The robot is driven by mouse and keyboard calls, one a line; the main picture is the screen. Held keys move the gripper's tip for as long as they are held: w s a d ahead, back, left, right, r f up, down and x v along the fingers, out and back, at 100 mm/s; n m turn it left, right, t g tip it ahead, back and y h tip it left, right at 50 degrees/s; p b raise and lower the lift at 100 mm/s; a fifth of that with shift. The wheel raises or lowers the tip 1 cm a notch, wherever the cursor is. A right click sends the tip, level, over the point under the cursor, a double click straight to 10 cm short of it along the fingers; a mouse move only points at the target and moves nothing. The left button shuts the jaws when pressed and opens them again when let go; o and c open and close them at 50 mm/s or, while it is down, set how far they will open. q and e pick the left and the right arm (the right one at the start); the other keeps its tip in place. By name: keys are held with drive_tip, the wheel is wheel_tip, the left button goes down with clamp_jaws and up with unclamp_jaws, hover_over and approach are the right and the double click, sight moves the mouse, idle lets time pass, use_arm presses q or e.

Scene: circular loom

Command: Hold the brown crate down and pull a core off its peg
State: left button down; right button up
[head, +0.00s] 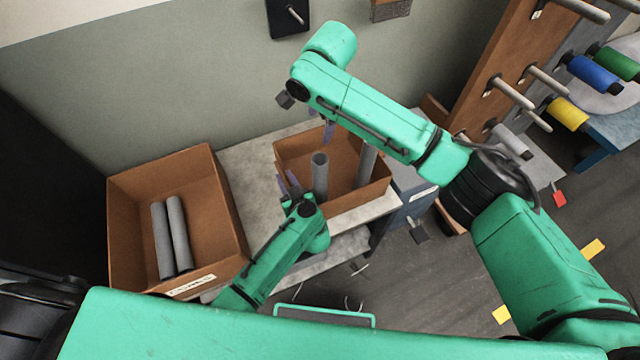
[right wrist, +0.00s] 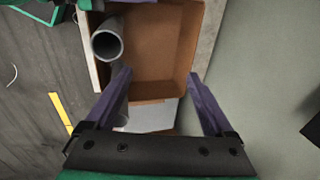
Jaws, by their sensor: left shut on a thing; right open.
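The brown crate (head: 290,150) sits on a pale table and also shows in the right wrist view (right wrist: 178,45). Two grey cores stand upright in it, a nearer core (head: 320,178) and a farther core (head: 366,166). Their pegs are hidden. My left gripper (head: 288,182) is shut on the crate's near left wall. My right gripper (head: 328,134) is open and empty above the crate, behind the nearer core. In the right wrist view, one core's open end (right wrist: 107,40) shows beyond the left fingertip, outside the jaws (right wrist: 160,74).
A larger brown box (head: 228,205) at the left holds two lying grey tubes (head: 170,235). A wooden rack (head: 500,60) with pegs and coloured spools (head: 592,73) stands at the right. A grey wall rises close behind the table. Pale table top (head: 245,165) lies bare between the boxes.

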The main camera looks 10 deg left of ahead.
sight(322, 175)
drive_tip(key=s+d+f+g+h, duration=0.1)
drive_tip(key=s+g, duration=0.2)
drive_tip(key=s, duration=0.3)
wheel_tip(322, 175, down, 12)
drive_tip(key=shift+d+f, duration=0.1)
drive_tip(key=shift+d, duration=0.05)
drive_tip(key=shift+c, duration=0.3)
clamp_jaws()
